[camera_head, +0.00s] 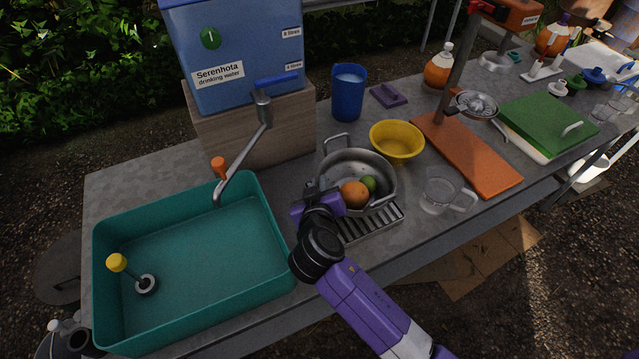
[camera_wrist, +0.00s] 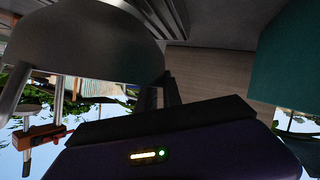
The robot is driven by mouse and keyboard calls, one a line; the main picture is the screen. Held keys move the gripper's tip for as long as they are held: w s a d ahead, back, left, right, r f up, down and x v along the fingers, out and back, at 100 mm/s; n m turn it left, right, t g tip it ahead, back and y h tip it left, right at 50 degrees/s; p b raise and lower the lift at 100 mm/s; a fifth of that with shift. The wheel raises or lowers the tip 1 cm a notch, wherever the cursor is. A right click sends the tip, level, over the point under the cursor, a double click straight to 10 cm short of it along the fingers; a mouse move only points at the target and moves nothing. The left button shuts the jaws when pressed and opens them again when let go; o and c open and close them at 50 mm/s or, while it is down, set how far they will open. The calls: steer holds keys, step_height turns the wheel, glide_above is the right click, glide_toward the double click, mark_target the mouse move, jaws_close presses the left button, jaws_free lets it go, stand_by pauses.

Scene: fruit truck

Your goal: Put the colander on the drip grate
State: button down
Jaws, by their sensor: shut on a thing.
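The colander (camera_head: 335,165) is a round grey metal bowl with loop handles; it holds an orange (camera_head: 354,194) and a green lime (camera_head: 369,184). My gripper (camera_head: 318,197) is at its left front side, shut on the colander. The colander's outside also fills the upper left of the wrist view (camera_wrist: 80,45). The drip grate (camera_head: 372,222), a slatted metal plate, shows just in front of and partly under the colander in the head view. The colander covers its back part. I cannot tell whether the colander touches the grate. The exact grip point is hidden.
A teal basin (camera_head: 190,250) lies left of my gripper, with a tap (camera_head: 243,150) behind it. A yellow bowl (camera_head: 397,141) stands close behind right of the colander. A clear jug (camera_head: 440,192) and an orange press base (camera_head: 470,155) stand to the right. A blue cup (camera_head: 348,95) is behind.

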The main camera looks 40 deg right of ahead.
steer(key=c, duration=1.5)
jaws_free()
steer(key=shift+f, duration=0.1)
steer(key=b+v, duration=0.1)
steer(key=v, duration=1.1)
steer(key=shift+b, duration=0.4)
